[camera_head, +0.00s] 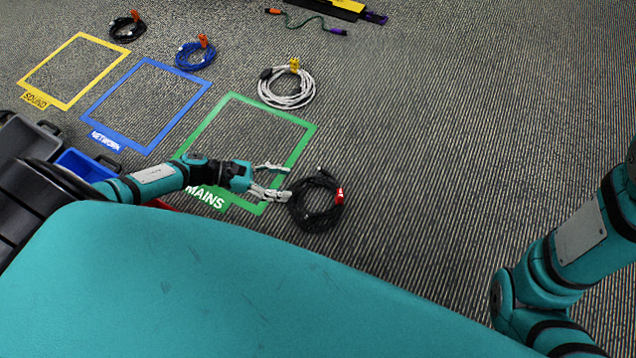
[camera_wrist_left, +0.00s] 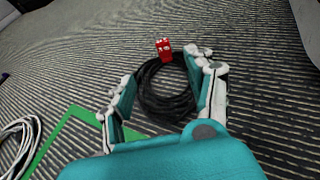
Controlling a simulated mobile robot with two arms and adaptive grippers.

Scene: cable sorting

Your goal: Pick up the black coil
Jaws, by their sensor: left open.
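A black coil (camera_head: 312,216) with a red connector (camera_head: 340,195) lies on the carpet, just right of the green MAINS frame. My left gripper (camera_head: 280,181) is open at the coil's left side in the head view. In the left wrist view the black coil (camera_wrist_left: 167,108) shows between the open fingers of my left gripper (camera_wrist_left: 158,85), with the red connector at its far side. I cannot tell whether the fingers touch it. Another black coil (camera_head: 127,30) with an orange connector lies at the far upper left. My right arm shows at the right edge, but its gripper is out of view.
Green (camera_head: 300,150), blue (camera_head: 97,100) and yellow (camera_head: 62,107) floor frames lie to the left. A white coil (camera_head: 287,101) and a blue coil (camera_head: 195,56) lie beyond. Bins (camera_head: 25,140) stand at the left edge. The carpet right of the black coil is clear.

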